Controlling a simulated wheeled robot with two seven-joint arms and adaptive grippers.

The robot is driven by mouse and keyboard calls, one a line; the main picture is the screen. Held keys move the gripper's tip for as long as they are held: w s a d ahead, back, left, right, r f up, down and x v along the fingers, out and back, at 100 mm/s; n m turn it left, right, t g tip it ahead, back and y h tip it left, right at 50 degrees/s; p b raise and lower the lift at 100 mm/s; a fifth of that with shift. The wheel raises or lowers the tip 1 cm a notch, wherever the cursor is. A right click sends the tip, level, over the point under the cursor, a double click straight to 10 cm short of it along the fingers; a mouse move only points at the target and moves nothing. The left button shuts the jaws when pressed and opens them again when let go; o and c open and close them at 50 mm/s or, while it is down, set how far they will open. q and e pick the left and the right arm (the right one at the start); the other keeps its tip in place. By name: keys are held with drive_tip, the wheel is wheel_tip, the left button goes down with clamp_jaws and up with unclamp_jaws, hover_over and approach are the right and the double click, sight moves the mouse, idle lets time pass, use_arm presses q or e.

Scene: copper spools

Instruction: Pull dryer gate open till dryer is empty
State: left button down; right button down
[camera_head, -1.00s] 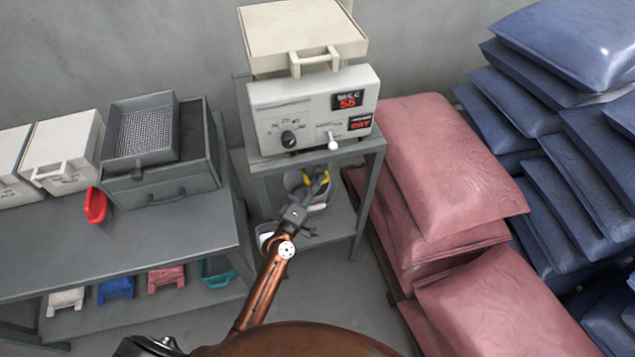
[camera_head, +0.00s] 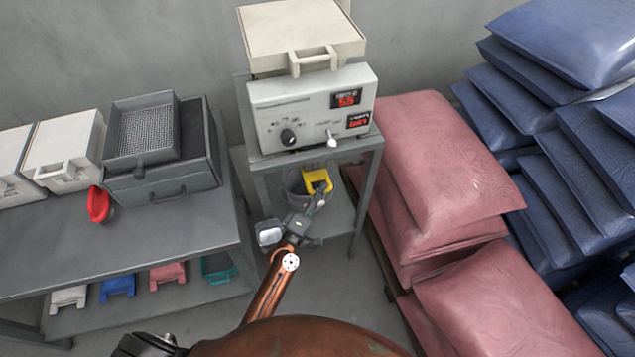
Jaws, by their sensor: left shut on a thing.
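The pale grey dryer (camera_head: 312,105) stands on a grey metal stand, with a cream lid and handle on top. Its red display reads 55, and a second red label below it seems to read DRY. A yellow gate piece (camera_head: 316,176) shows under the dryer, above a grey bucket (camera_head: 292,181) on the stand's lower shelf. My left gripper (camera_head: 321,190) reaches up from below and is shut on the yellow gate piece. The bucket's inside is mostly hidden by the gate and gripper. My right gripper is not in view.
A grey bench (camera_head: 130,240) at left holds a sieve box (camera_head: 145,130), white bins and a red scoop (camera_head: 99,204). Colored trays lie on its lower shelf. Pink sacks (camera_head: 440,170) and blue sacks (camera_head: 560,60) are stacked close on the right.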

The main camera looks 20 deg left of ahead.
use_arm(q)
drive_tip(key=shift+s, duration=0.1)
drive_tip(key=c, duration=2.2)
unclamp_jaws()
drive_tip(key=v, duration=1.2)
